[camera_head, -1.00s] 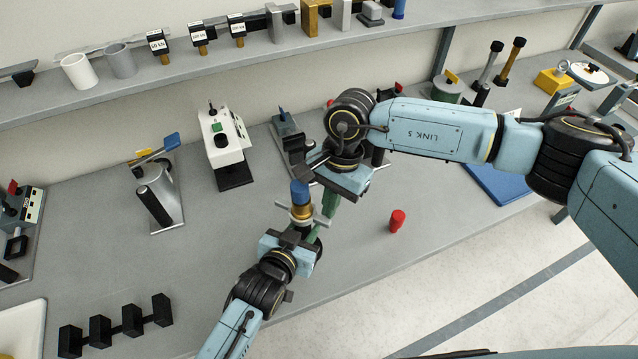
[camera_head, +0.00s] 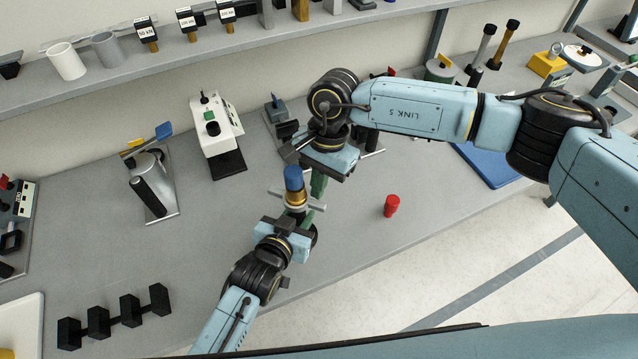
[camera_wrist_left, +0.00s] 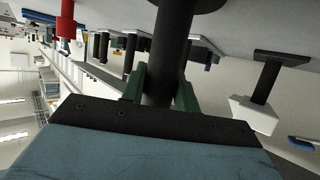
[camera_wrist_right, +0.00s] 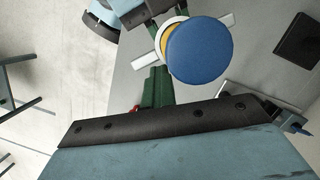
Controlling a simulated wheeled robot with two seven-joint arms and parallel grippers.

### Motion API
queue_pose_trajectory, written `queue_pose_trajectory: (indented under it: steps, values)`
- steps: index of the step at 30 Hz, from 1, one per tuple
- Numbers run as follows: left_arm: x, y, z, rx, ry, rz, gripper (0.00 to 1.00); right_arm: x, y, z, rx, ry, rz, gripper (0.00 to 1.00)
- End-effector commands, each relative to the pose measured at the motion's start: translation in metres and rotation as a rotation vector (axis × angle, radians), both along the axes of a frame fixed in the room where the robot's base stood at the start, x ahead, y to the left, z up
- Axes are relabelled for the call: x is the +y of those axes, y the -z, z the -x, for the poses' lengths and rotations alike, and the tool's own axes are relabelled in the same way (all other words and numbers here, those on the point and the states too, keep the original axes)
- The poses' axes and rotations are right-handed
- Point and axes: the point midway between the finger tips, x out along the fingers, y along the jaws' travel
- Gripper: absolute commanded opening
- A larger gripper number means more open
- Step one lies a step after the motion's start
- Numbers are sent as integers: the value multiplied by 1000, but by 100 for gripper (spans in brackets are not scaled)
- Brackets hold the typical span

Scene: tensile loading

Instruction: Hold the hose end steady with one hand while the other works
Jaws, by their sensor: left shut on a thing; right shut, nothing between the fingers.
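A hose end with a blue cap (camera_head: 293,177) over a brass collar (camera_head: 296,198) and a pale crossbar stands upright above the bench. My left gripper (camera_head: 306,220) is around its lower part. In the left wrist view a black cylinder (camera_wrist_left: 168,50) sits between the green fingers of that gripper. My right gripper (camera_head: 318,186) is just right of the blue cap, fingers pointing down, shut and empty. In the right wrist view its green fingers (camera_wrist_right: 156,88) are together beside the blue cap (camera_wrist_right: 199,50), with a small gap. Part of the collar is hidden under the cap.
A red part (camera_head: 391,206) stands on the bench right of the grippers. A white tester (camera_head: 214,130), a silver device with a blue lever (camera_head: 152,182) and black blocks (camera_head: 115,316) stand to the left. Bare bench lies between them.

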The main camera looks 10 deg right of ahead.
Motion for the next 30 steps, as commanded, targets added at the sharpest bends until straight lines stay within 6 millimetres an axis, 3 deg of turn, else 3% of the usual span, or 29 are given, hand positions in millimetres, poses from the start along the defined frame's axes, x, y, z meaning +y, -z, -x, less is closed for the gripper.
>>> queue_pose_trajectory:
  steps: [8,19,24,30]
  values:
    - [-1,1,1,2,2,-1,0,-18,-1,-33,-3,8,0,0]
    - [-1,1,1,2,2,0,0,-29,-77,-51,-4,1,0,0]
    - [-1,1,1,2,2,0,0,-31,-93,-55,-2,1,1,0]
    - [-1,1,1,3,1,1,0,-32,-98,-55,-1,1,1,0]
